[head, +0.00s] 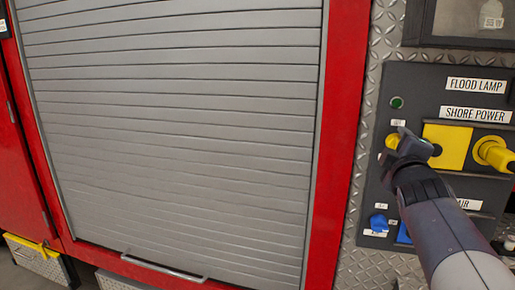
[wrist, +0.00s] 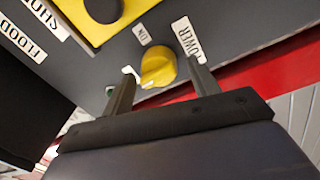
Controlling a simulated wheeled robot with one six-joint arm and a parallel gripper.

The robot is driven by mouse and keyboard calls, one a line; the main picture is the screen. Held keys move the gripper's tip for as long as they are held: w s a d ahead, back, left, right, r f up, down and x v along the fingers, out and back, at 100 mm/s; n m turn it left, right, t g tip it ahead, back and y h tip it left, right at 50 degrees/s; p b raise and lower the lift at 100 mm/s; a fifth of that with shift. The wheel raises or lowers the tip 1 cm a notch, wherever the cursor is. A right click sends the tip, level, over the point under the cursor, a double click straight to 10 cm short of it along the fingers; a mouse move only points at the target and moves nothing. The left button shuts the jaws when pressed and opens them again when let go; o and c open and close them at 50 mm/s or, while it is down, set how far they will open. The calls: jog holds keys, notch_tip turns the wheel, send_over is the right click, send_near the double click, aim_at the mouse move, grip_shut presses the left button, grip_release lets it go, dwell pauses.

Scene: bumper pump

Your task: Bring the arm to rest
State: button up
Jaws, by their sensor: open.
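My gripper (head: 412,146) is at the dark control panel on the right of the head view, with my arm reaching up from the lower right. In the wrist view its two fingers (wrist: 162,72) are open, one on each side of a round yellow knob (wrist: 158,66). The knob also shows in the head view (head: 391,141), partly hidden behind my gripper. I cannot tell whether the fingers touch it. Nothing is held.
A yellow plate (head: 449,145) and a yellow plug (head: 493,153) are right of my gripper. A blue knob (head: 379,222) sits below, and a green button (head: 397,102) above. A grey roller shutter (head: 180,130) in a red frame fills the left.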

jog(key=r+p+v, duration=0.1)
jog(key=p+v, duration=0.2)
jog(key=v, duration=0.8)
jog(key=b+x, duration=0.1)
jog(key=x, duration=0.2)
jog(key=b+x, duration=0.1)
jog(key=x, duration=0.3)
jog(key=f+b+x, duration=0.1)
jog(key=x, duration=0.3)
jog(key=shift+w, duration=0.15)
jog(key=m+p, duration=0.5)
jog(key=m, duration=0.1)
jog(key=m+p, duration=0.5)
jog(key=m, duration=0.1)
jog(key=m+g+p, duration=0.1)
jog(key=m+p, duration=0.4)
jog(key=m, duration=0.1)
jog(key=shift+s+d+r+m+h, duration=0.15)
jog(key=shift+s+r+m+h, duration=0.1)
jog(key=shift+m+h, duration=0.05)
